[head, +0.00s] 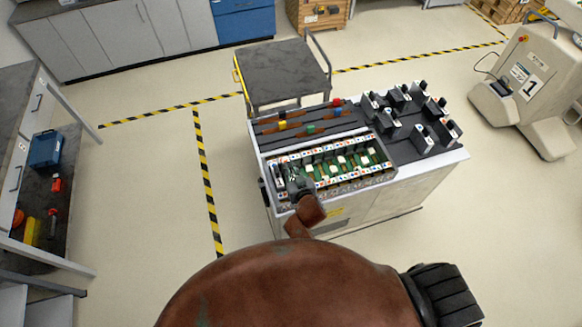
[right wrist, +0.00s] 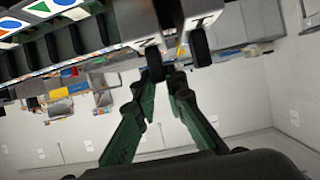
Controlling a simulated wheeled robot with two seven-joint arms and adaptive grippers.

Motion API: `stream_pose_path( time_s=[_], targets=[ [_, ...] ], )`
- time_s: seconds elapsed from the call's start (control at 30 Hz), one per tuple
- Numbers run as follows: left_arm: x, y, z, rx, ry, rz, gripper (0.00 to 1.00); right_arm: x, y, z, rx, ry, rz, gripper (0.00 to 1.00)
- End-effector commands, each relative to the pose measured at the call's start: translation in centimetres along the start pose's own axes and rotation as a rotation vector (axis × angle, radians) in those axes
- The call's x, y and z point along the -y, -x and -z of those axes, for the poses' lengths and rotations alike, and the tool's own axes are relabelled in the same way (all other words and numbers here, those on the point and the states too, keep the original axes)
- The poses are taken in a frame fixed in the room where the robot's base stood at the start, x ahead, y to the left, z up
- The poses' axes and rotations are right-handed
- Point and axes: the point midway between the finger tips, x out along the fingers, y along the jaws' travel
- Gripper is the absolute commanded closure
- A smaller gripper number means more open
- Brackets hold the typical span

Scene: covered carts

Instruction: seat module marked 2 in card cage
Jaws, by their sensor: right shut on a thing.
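The card cage (head: 362,180) is the open box at the front of the cart, with rows of coloured marks along its rails and green boards inside. My right gripper (head: 304,190) is at the cage's front left end. In the right wrist view its two dark green fingers (right wrist: 166,80) are closed in at the black handle of a grey module (right wrist: 143,25). That module is at the cage; its number and how deep it sits cannot be told. A second module with a black handle (right wrist: 200,45) is close beside it. My left gripper is not in view.
Several modules with black handles (head: 388,130) stand on the dark area at the cart's right. Coloured tools (head: 310,128) lie in a tray behind the cage. An empty dark-topped trolley (head: 283,70) stands behind the cart. Floor left of the cart is clear.

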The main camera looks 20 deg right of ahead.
Motion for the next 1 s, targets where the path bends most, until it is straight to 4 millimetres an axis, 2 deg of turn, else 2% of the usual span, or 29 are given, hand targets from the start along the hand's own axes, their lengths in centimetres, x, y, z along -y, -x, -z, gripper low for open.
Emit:
stream_pose_path(
  time_s=[0.5, 0.53, 0.8, 1.0],
  targets=[
    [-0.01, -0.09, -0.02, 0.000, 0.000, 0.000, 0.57, 0.03, -0.09, -0.06, -0.003, -0.001, 0.000, 1.00],
    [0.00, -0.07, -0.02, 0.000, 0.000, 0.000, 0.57, 0.03, -0.09, -0.04, -0.003, 0.000, 0.000, 0.88],
    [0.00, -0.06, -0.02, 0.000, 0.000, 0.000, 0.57, 0.02, -0.08, -0.11, -0.002, 0.000, 0.000, 0.69],
    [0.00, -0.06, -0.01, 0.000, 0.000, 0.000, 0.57, 0.01, -0.08, -0.16, -0.001, 0.000, 0.000, 0.69]
  ],
)
